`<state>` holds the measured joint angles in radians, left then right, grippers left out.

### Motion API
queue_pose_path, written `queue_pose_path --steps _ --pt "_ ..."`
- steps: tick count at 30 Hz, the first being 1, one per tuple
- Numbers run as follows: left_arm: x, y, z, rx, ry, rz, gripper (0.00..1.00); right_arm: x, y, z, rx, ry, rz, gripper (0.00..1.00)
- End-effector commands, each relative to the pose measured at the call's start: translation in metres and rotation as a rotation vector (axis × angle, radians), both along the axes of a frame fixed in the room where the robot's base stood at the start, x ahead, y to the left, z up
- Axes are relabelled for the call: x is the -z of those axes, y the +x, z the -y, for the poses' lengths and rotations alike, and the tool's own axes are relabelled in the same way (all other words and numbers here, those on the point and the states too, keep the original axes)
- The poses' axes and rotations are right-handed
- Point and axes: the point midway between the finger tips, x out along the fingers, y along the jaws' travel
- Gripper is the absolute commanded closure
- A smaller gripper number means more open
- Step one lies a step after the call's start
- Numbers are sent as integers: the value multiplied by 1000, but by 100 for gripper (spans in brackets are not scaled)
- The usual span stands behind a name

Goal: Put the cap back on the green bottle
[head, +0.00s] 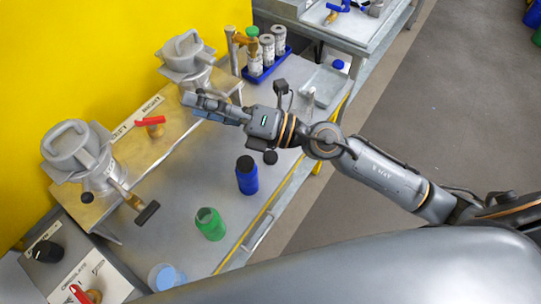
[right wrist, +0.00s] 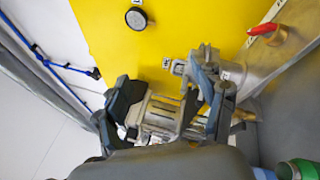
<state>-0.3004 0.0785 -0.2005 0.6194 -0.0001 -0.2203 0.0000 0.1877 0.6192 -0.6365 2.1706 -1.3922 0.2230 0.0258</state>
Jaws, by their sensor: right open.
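The green bottle (head: 210,226) stands upright on the grey table, its top open with no cap on it. A small green cap-like piece (head: 253,31) shows at the top of the nearest white canister in the blue rack; I cannot tell if it is the bottle's cap. My right gripper (head: 200,104) is open above the back of the table, beside the metal drums and away from the bottle. Its fingers also show in the right wrist view (right wrist: 168,105), with grey metal parts behind them. I see nothing held. My left gripper is not in view.
A blue bottle with a black top (head: 247,178) stands behind the green one. A light blue container (head: 166,278) is at the front. Two metal drums (head: 76,150) with valves line the yellow wall. A blue cap (head: 338,64) lies at the far right. The table's middle is fairly clear.

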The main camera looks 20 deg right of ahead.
Motion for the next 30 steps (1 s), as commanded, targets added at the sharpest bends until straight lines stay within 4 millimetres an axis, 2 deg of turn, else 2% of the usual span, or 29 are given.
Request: queue_pose_path --steps 3,5,7,11,12,15,18,21,24,30 --pt "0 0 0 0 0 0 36 43 -12 -10 -130 -296 113 30" --pt "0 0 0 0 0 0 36 69 -15 -6 -186 -450 155 30" --pt "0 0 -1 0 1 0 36 101 -14 6 -242 -635 192 30" --pt "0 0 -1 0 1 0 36 155 -4 50 -318 -980 225 30" --pt "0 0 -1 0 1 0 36 168 1 67 -333 -1078 227 30" --pt "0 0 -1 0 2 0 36 192 12 110 -356 -1295 214 30" --pt "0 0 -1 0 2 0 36 204 22 147 -362 -1457 191 30" --pt "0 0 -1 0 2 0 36 209 28 172 -363 -1558 171 30" --pt "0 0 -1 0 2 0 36 212 30 185 -363 -1607 159 30" --pt "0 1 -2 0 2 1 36 212 30 187 -363 -1617 156 30"
